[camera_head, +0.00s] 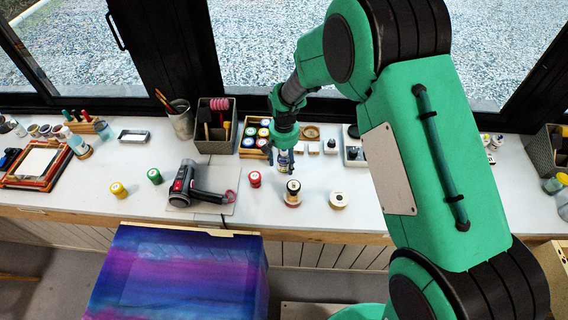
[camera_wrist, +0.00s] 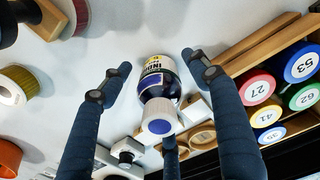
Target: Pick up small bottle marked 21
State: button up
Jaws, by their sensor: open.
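A small dark bottle (camera_wrist: 160,85) with a white cap, a blue disc on it and a pale label stands between the fingers of my gripper (camera_wrist: 157,77) in the wrist view. The fingers are apart on either side of it, with gaps, and do not appear to touch it. In the head view this bottle (camera_head: 283,162) stands on the table under my gripper (camera_head: 280,156). Its label is partly readable, but I cannot make out a 21. The wooden tray (camera_wrist: 262,52) beside it holds round-capped bottles numbered 53, 27, 62, 41 and 35; its near wall is close to the right finger.
A grey and black tool (camera_head: 205,187) lies on a board at the left. A dark bin (camera_head: 213,143) stands behind. The table between is mostly clear.

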dwell(0.5)
jog(key=c, duration=1.3)
jog(key=shift+r, duration=0.1)
jog(key=shift+r+p, duration=0.8)
jog(key=shift+r, duration=4.15)
